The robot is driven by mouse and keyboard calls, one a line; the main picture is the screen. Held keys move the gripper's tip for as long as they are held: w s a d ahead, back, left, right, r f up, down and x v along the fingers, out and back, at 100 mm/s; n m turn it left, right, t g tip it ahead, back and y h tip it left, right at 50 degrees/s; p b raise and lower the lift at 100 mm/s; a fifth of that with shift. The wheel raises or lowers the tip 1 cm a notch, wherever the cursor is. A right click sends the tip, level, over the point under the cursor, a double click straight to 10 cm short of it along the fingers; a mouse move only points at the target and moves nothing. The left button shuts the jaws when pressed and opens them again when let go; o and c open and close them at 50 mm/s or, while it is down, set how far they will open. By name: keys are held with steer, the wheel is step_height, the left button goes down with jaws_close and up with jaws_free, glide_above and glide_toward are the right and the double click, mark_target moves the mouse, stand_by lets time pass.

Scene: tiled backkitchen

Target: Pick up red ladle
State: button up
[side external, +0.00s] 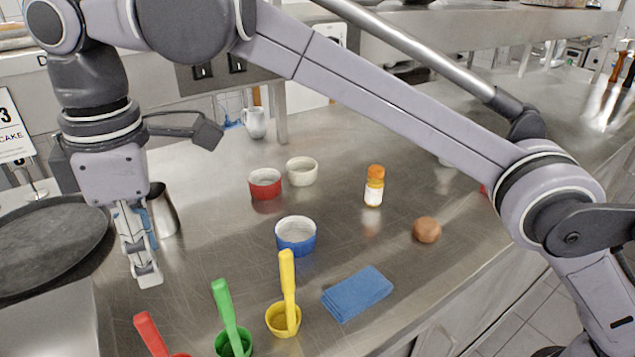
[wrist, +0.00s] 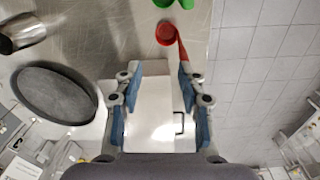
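The red ladle (side external: 152,335) is at the bottom edge of the side view, its handle slanting up and its bowl mostly cut off. In the wrist view the red ladle (wrist: 166,34) lies at the top, with the bowl seen from above and the handle running down and right. My gripper (side external: 146,268) points down, to the upper left of the ladle in the side view. In the wrist view my gripper (wrist: 158,75) has its fingers wide apart with nothing between them. The ladle is beyond the fingertips, apart from them.
A green ladle (side external: 225,315) and a yellow ladle (side external: 287,290) stand beside the red one. A dark round pan (side external: 45,245) and a metal pitcher (side external: 162,212) are near my gripper. A blue bowl (side external: 296,250) and blue cloth (side external: 357,293) lie farther right.

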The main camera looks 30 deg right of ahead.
steer(key=shift+n, duration=0.7)
steer(key=s+a, duration=0.1)
steer(key=s+a+f, duration=0.1)
steer(key=s+a, duration=0.1)
steer(key=shift+a+f, duration=0.2)
steer(key=shift+f, duration=0.1)
glide_above(162, 354)
steer(key=w, duration=0.1)
steer(key=shift+w+a+f, duration=0.1)
steer(key=shift+a+f, duration=0.05)
steer(key=shift+f, duration=1.1)
steer(key=shift+a+f, duration=0.1)
steer(key=shift+f, duration=1.15)
steer(key=shift+s+d+f, duration=0.1)
steer(key=shift+s+f, duration=0.05)
steer(key=shift+f, duration=1.3)
steer(key=shift+s+d+f, duration=0.1)
steer(key=shift+f, duration=1.3)
jaws_close()
